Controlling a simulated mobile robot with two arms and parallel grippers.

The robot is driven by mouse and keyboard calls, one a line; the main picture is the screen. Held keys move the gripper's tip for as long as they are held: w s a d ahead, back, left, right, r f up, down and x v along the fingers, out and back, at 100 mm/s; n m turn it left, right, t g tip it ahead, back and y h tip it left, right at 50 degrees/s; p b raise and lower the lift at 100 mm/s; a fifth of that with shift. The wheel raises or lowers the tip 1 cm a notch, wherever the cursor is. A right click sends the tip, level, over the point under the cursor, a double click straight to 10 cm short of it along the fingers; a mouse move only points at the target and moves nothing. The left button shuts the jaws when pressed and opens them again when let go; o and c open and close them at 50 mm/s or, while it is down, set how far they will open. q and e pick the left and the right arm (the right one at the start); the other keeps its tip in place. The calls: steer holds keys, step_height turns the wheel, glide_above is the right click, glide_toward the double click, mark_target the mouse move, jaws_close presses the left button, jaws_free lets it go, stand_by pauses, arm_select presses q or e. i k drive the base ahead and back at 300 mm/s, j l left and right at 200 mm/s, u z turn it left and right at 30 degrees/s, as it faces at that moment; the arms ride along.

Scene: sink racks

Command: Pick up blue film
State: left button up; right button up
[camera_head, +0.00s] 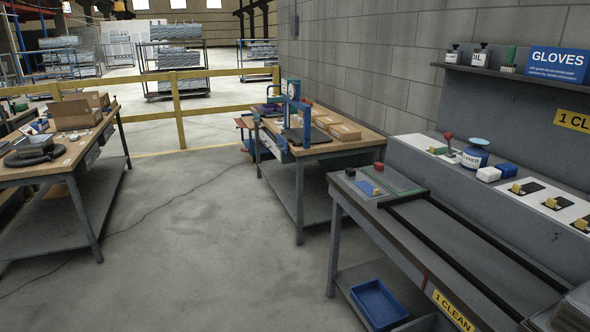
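A small flat blue piece (366,188) lies on a grey-green panel at the left end of the grey bench (440,245). It may be the blue film, but it is too small to tell for sure. A small yellow block (377,191) sits next to it, and a black and a red knob (379,167) stand at the panel's back edge. Neither of my grippers is in view.
A blue-lidded cleaner container (474,156) and a blue-and-white item (489,174) stand on the bench's raised ledge. A blue tray (378,304) is on the lower shelf. A wooden table (318,148) stands behind, another (50,172) at left. Open concrete floor (190,220) lies between them.

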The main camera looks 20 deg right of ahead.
mark_target(369, 189)
steer(key=i+z, duration=0.15)
steer(key=i, duration=0.3)
steer(key=i+j+z, duration=0.15)
steer(key=i, duration=0.35)
steer(key=i+z, duration=0.2)
steer(key=i, duration=0.25)
steer(key=i+j+z, duration=0.15)
steer(key=i, duration=0.3)
steer(key=i+z, duration=0.4)
steer(key=i+j+z, duration=0.15)
steer(key=z, duration=0.25)
steer(key=i+j+z, duration=0.25)
steer(key=z, duration=0.15)
steer(key=i+j+z, duration=0.25)
steer(key=j+z, duration=0.15)
steer(key=i+j+z, duration=0.15)
steer(key=j+z, duration=0.25)
steer(key=i+j+z, duration=0.15)
steer(key=j, duration=0.15)
steer(key=i+j+z, duration=0.2)
steer(key=j, duration=0.15)
steer(key=k, duration=0.1)
